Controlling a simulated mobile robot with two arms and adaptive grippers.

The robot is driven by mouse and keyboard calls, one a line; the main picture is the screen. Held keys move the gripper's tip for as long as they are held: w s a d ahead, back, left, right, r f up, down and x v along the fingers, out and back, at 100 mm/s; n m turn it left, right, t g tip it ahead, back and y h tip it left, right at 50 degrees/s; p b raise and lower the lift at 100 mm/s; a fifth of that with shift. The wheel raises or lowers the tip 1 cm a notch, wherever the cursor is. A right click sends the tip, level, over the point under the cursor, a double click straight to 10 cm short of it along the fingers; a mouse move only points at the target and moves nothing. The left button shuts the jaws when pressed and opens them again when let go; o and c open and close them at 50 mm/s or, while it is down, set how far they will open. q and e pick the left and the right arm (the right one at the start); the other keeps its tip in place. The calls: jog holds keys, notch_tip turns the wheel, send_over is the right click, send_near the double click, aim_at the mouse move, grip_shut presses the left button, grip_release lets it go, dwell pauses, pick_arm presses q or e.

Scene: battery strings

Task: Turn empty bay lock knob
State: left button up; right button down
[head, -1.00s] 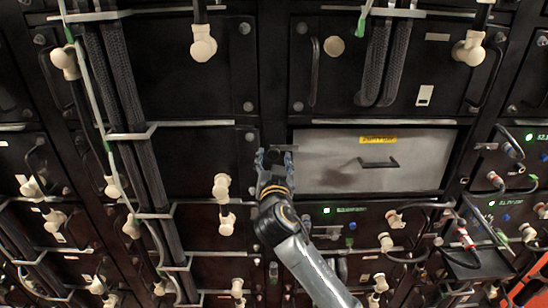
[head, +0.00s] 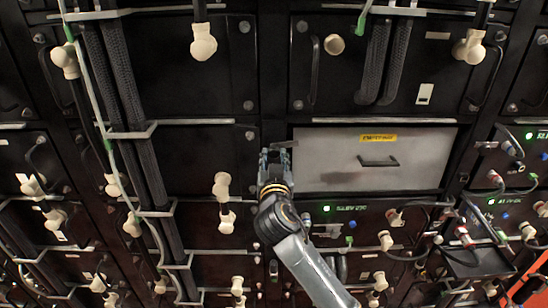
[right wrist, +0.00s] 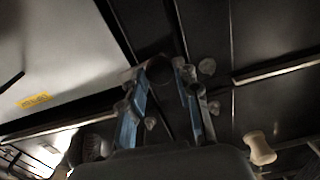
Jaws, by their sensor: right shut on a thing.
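The empty bay panel (head: 345,178) is a pale grey plate with a yellow label (head: 378,138) and a dark handle (head: 378,161). It also fills the upper left of the right wrist view (right wrist: 60,55). My right gripper (head: 276,152) is at the panel's upper left edge, its fingers closed in on the lock knob. The knob (right wrist: 160,70) shows as a dark round shape between the fingertips in the right wrist view. In the head view the fingers mostly hide it. My left gripper is not in view.
Black battery modules fill the rack around the panel. Pale connectors (head: 221,186) and thick black cables (head: 125,75) stand out to the left. An orange bar (head: 528,285) shows at the lower right.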

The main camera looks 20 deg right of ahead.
jog(key=n+p, duration=0.1)
jog(key=n, duration=0.3)
jog(key=n+p, duration=0.1)
jog(key=n, duration=0.3)
jog(key=shift+r, duration=0.1)
jog(key=n+p, duration=0.2)
jog(key=n, duration=0.2)
jog(key=shift+a+n+p, duration=0.1)
jog(key=shift+n+p, duration=0.9)
jog(key=shift+n, duration=1.2)
jog(key=c, duration=1)
grip_release()
